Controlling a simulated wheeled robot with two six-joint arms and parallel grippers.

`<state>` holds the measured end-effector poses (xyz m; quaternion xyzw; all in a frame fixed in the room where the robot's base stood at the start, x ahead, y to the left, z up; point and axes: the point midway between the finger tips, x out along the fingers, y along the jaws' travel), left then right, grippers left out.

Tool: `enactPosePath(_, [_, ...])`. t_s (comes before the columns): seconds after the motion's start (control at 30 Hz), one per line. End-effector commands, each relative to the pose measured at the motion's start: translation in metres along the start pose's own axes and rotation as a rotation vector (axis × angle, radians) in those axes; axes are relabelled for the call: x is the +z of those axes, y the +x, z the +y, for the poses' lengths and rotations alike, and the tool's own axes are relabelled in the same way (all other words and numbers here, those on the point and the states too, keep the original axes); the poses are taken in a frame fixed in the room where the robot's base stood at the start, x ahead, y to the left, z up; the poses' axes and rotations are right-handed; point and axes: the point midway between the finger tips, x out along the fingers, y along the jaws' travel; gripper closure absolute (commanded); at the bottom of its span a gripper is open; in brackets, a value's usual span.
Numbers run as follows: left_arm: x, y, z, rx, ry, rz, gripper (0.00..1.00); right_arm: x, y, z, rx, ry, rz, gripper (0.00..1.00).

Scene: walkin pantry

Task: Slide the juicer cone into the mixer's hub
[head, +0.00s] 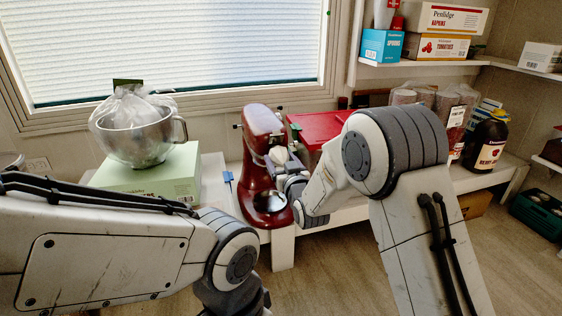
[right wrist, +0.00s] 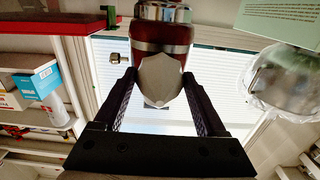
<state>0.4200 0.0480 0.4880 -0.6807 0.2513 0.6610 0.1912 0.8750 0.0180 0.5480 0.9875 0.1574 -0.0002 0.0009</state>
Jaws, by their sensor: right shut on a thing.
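The red stand mixer (head: 262,150) stands on the white bench below the window, with a shiny bowl-like part at its foot. My right gripper (head: 283,165) is in front of the mixer's head and shut on the pale juicer cone (head: 279,156). In the right wrist view the juicer cone (right wrist: 159,80) sits between the two dark fingers, in front of the mixer's red head (right wrist: 162,36) with its silver band. The cone hides the hub, so I cannot tell whether they touch. My left arm crosses the lower left; its fingers are out of view.
A metal bowl (head: 138,137) with a plastic bag in it stands on a green box (head: 152,177) left of the mixer. A red bin (head: 318,128) is close behind my right arm. Bags and a dark bottle (head: 486,143) stand further right. Open floor lies in front.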

Motion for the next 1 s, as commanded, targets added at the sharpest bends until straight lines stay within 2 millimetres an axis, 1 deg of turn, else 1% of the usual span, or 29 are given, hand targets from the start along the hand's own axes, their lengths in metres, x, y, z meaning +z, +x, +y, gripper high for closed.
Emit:
enactPosePath(0.5, [0.000, -0.001, 0.000, 0.000, 0.000, 0.000, 0.50, -0.002, 0.011, 0.000, 0.000, 0.000, 0.003, 0.82])
enactPosePath(0.53, [0.000, -0.001, 0.000, 0.000, 0.000, 0.000, 0.50, -0.002, 0.011, 0.000, 0.000, 0.000, 0.004, 0.23])
enactPosePath(0.6, [0.000, -0.001, 0.000, 0.000, 0.000, 0.000, 0.50, -0.002, 0.011, 0.000, 0.000, 0.000, 0.004, 0.00])
enactPosePath(0.87, [0.000, -0.001, 0.000, 0.000, 0.000, 0.000, 0.50, 0.000, 0.009, 0.000, 0.000, 0.000, -0.001, 0.00])
enactPosePath(1.0, [0.000, -0.007, 0.001, 0.000, 0.000, 0.000, 0.50, -0.002, -0.002, 0.000, 0.000, 0.000, -0.003, 0.00])
